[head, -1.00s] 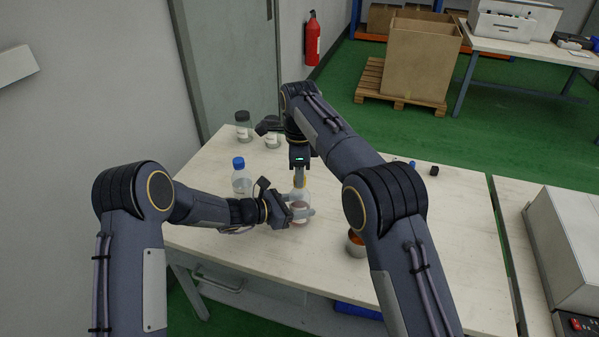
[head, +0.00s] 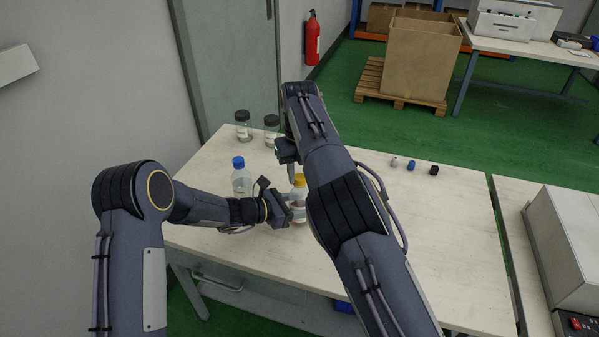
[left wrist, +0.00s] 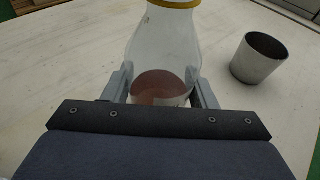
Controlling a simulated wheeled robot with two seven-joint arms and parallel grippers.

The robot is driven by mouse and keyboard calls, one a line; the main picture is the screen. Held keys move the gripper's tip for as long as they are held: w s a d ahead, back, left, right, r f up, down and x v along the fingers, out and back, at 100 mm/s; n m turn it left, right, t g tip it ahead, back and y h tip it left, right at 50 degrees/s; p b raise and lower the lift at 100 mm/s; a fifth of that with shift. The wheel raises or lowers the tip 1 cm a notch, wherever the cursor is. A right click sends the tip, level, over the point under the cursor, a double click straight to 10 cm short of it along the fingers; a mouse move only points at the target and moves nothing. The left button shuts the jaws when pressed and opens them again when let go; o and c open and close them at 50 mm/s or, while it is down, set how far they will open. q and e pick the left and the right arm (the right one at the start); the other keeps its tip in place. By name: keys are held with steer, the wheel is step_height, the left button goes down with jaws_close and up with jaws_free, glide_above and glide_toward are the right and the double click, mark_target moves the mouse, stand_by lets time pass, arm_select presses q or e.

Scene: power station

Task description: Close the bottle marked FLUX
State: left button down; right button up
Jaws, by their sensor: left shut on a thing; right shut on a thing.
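A clear bottle (head: 299,212) with reddish-brown contents stands upright on the table. It also shows in the left wrist view (left wrist: 160,50). No marking is readable on it, so I cannot tell that it is FLUX. My left gripper (head: 289,211) is shut around its lower body, one finger on each side (left wrist: 160,88). A yellow cap (head: 300,180) shows at the bottle's top; a yellow band (left wrist: 175,3) shows there in the wrist view. My right gripper (head: 292,174) is shut on the yellow cap from above, its fingers partly hidden.
A blue-capped bottle (head: 239,177) stands left of my left gripper. Two black-capped jars (head: 243,126) (head: 271,129) stand behind. White (head: 394,162), blue (head: 411,165) and black (head: 433,170) caps lie at the back right. A metal cup (left wrist: 258,60) stands near the bottle. The table's right part is clear.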

steer(key=o, duration=0.9)
steer(key=shift+o, duration=0.2)
steer(key=shift+r, duration=0.1)
steer(key=shift+r, duration=2.2)
steer(key=shift+c, duration=0.4)
